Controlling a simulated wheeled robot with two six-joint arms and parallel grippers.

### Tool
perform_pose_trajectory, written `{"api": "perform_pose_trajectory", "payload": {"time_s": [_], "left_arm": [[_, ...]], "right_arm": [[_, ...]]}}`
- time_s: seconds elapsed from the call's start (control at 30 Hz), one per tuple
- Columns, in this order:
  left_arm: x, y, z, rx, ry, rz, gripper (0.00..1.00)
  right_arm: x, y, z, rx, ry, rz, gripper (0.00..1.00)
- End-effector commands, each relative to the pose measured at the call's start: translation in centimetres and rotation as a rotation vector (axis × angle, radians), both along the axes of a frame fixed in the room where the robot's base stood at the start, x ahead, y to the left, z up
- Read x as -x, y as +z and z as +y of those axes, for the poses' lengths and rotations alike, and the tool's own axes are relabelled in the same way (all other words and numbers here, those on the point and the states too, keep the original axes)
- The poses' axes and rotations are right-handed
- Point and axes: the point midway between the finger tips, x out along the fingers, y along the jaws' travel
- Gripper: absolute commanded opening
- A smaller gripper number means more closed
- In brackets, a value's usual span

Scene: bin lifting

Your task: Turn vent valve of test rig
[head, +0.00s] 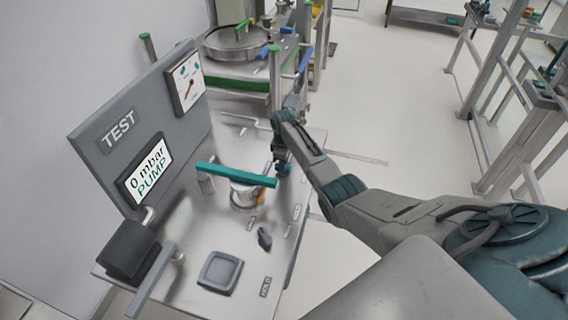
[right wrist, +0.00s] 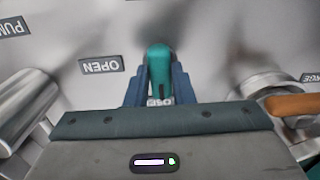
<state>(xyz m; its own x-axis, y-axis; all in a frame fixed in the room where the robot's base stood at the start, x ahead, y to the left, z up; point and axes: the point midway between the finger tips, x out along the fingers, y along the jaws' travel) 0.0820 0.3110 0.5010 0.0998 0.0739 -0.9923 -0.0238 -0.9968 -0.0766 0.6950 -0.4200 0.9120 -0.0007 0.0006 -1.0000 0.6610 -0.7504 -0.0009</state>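The test rig (head: 190,277) is a metal bench with a grey panel. Its display (head: 146,168) reads "0 mbar PUMP", and a dial gauge (head: 186,78) sits above. My right gripper (head: 283,168) is low at the bench's right edge, beyond the long teal bar. In the right wrist view a small upright teal valve handle (right wrist: 159,68) stands between the fingers of my right gripper (right wrist: 160,88), with a finger against each side. An "OPEN" label (right wrist: 101,65) is left of it; another label, partly hidden, lies below it. My left gripper is not in view.
A long teal bar (head: 235,175) spans over a metal cylinder (head: 243,194) with an orange part. A black box (head: 128,250), a dark knob (head: 265,239) and a square grey pad (head: 219,271) are nearer.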

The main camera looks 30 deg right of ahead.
Motion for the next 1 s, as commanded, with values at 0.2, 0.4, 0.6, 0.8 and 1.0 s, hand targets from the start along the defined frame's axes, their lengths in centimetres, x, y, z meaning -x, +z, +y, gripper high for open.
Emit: {"api": "perform_pose_trajectory", "payload": {"time_s": [0.2, 0.4, 0.6, 0.8, 1.0], "left_arm": [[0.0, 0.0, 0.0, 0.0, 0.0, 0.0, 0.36], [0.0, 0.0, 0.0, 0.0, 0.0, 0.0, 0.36], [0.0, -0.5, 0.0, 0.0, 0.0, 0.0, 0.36], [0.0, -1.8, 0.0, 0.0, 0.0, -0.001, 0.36], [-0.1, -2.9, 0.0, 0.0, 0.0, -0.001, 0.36]], "right_arm": [[-0.1, 0.2, 0.0, 0.001, 0.0, -0.003, 0.44], [-0.1, 0.2, 0.0, 0.001, 0.0, -0.002, 0.44], [-0.1, 1.9, -0.1, 0.002, 0.0, -0.006, 0.44], [-0.1, 5.7, -0.1, 0.004, 0.001, -0.008, 0.44], [-0.2, 9.3, 0.0, 0.001, 0.0, -0.006, 0.44]]}}
